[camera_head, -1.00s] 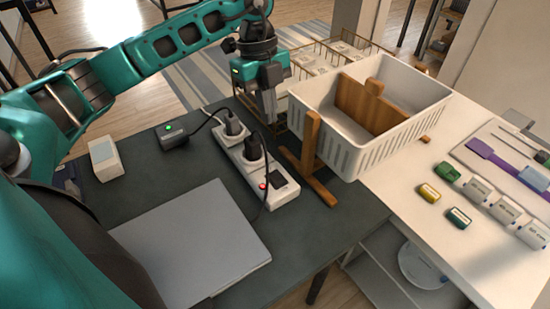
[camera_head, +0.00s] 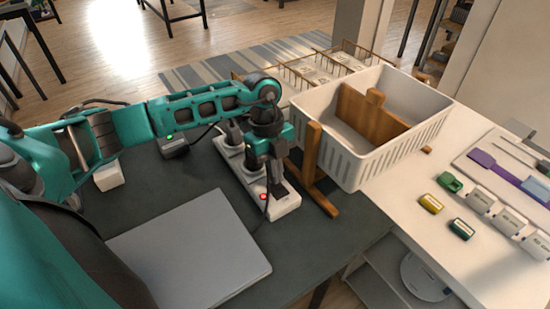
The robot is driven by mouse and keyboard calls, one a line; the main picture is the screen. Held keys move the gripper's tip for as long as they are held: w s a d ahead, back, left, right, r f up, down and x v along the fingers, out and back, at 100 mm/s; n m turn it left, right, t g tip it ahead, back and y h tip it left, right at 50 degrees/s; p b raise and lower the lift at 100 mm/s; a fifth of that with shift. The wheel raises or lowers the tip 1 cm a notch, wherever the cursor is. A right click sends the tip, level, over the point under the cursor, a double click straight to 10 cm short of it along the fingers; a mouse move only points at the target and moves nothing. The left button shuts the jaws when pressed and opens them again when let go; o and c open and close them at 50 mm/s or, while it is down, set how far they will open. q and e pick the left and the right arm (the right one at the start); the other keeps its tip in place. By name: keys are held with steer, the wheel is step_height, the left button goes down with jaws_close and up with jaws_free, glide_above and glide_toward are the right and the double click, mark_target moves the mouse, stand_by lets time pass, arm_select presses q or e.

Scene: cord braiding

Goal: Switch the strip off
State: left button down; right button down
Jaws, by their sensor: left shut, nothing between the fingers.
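The white power strip (camera_head: 288,205) lies on the dark table with plugs in its sockets, partly hidden by my left arm. A small red light (camera_head: 263,197) glows near its front end, and a dark switch (camera_head: 281,190) sits beside it. My left gripper (camera_head: 268,189) is shut and empty, pointing down over the front end of the strip, close to the switch. I cannot tell whether its fingertips touch the switch. My right gripper is not in view.
A closed grey laptop (camera_head: 190,250) lies in front of the strip. A wooden stand (camera_head: 312,155) and a white basket (camera_head: 345,155) stand just right of it. A black adapter (camera_head: 174,146) with a green light lies behind left. A white box (camera_head: 108,177) is at left.

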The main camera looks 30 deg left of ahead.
arm_select(q)
steer(key=shift+f, duration=0.2)
steer(key=shift+a+f+h, duration=0.2)
steer(key=shift+f+h, duration=0.2)
steer(key=shift+f, duration=0.05)
steer(key=shift+w+r, duration=0.1)
steer(key=shift+d, duration=0.1)
steer(key=shift+s+d+r+p, duration=0.2)
steer(key=shift+d+r+p, duration=0.05)
steer(key=shift+d+p, duration=0.1)
steer(key=shift+s+d, duration=0.15)
steer(key=shift+d, duration=0.15)
steer(key=shift+r+p, duration=0.15)
steer(key=shift+p, duration=0.2)
